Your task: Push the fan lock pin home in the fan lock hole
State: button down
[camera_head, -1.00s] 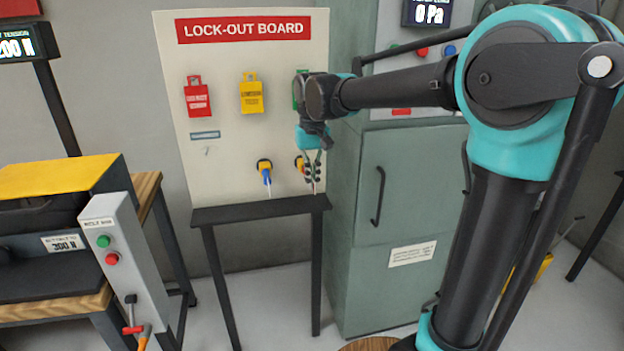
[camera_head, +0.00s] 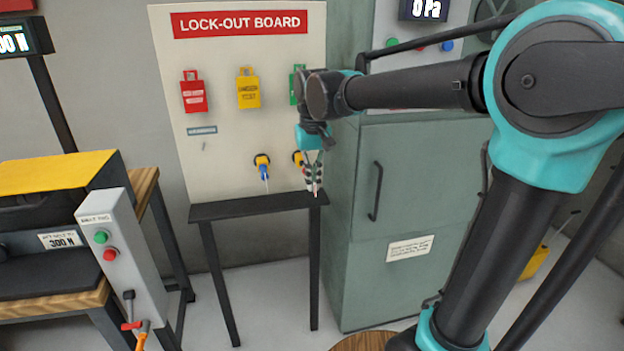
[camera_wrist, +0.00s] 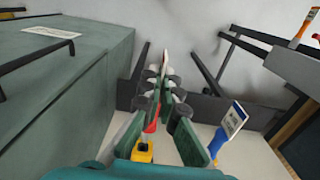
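Two yellow sockets sit low on the lock-out board. The left one (camera_head: 262,160) holds a blue-handled pin (camera_head: 264,173); its blue handle (camera_wrist: 218,141) and white-faced tag show in the wrist view. The right yellow socket (camera_head: 297,158) is partly hidden by my gripper; the wrist view shows a yellow block (camera_wrist: 143,151) with a red part (camera_wrist: 152,123) on it. Which is the fan lock pin, I cannot read. My gripper (camera_head: 313,186) points down before the board, close to the right socket. Its fingertips (camera_wrist: 163,72) look together; a pale, orange-edged sliver shows at them.
The board (camera_head: 230,130) carries red, yellow and green tags above the sockets. A narrow dark shelf (camera_head: 240,209) runs just below. A green cabinet (camera_head: 410,190) stands close on the right. A bench with a button box (camera_head: 117,245) is at left.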

jog(key=shift+s+d, duration=0.2)
jog(key=shift+s, duration=0.55)
jog(key=shift+s, duration=0.15)
jog(key=shift+s+d, duration=0.3)
jog(key=shift+s, duration=0.6)
jog(key=shift+s+d, duration=0.25)
jog(key=shift+s, duration=0.65)
